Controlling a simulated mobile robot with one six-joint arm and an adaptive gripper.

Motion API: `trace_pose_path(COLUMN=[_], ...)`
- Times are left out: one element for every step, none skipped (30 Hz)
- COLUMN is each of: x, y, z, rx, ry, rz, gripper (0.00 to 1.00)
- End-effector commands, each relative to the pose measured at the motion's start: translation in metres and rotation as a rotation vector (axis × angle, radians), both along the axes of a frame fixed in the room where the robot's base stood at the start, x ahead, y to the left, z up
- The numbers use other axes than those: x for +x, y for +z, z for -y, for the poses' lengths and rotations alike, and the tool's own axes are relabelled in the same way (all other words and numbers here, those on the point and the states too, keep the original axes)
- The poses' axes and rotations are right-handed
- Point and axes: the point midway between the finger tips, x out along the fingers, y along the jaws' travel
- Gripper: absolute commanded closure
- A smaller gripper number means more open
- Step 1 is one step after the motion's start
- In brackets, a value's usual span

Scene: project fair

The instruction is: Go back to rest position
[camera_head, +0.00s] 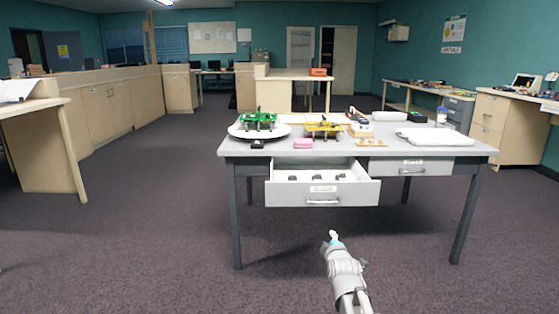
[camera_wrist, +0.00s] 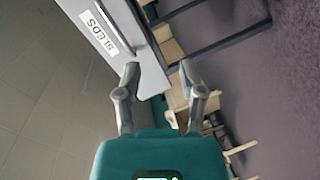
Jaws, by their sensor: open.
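My arm reaches forward from the bottom of the head view, and my gripper (camera_head: 334,238) is low in front of the grey table (camera_head: 232,160). In the wrist view my gripper (camera_wrist: 160,80) has its two fingers spread apart with nothing between them. The table's left drawer (camera_head: 323,194) is pulled open, with several small dark items inside. My gripper is in front of and below this drawer, apart from it in the picture.
The table holds a green model (camera_head: 258,121) on a white round board, a yellow model (camera_head: 323,128), a pink block (camera_head: 303,143) and a white tray (camera_head: 436,137). The right drawer (camera_head: 411,167) is shut. Carpet (camera_head: 130,230) is clear at left.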

Motion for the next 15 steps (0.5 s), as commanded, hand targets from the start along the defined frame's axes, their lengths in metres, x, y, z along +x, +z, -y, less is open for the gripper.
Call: trace_pose_path(x=[-0.007,-0.011,-0.016,-0.020,-0.025,-0.031,-0.036,-0.041,-0.048,-0.054,-0.060,-0.068,-0.074,-0.081,-0.090], y=[-0.001,-0.005,-0.011,-0.014,-0.018,-0.023,-0.027,-0.030,-0.035,-0.038,-0.041,-0.044,-0.047,-0.049,-0.052], z=[0.000,0.000,0.001,0.001,0.001,0.001,0.001,0.001,0.002,0.002,0.002,0.002,0.002,0.003,0.003], rx=[0.048,0.079,0.121,0.153,0.183,0.223,0.252,0.281,0.320,0.347,0.375,0.409,0.435,0.461,0.494], ry=[-0.012,-0.021,-0.034,-0.046,-0.060,-0.079,-0.095,-0.112,-0.137,-0.156,-0.177,-0.206,-0.229,-0.254,-0.289], rz=[-0.058,-0.095,-0.145,-0.181,-0.218,-0.269,-0.304,-0.340,-0.390,-0.426,-0.460,-0.509,-0.543,-0.577,-0.624], gripper=[0.49,0.49,0.49,0.49,0.49,0.49,0.49,0.49,0.49,0.49,0.49,0.49,0.49,0.49,0.49])
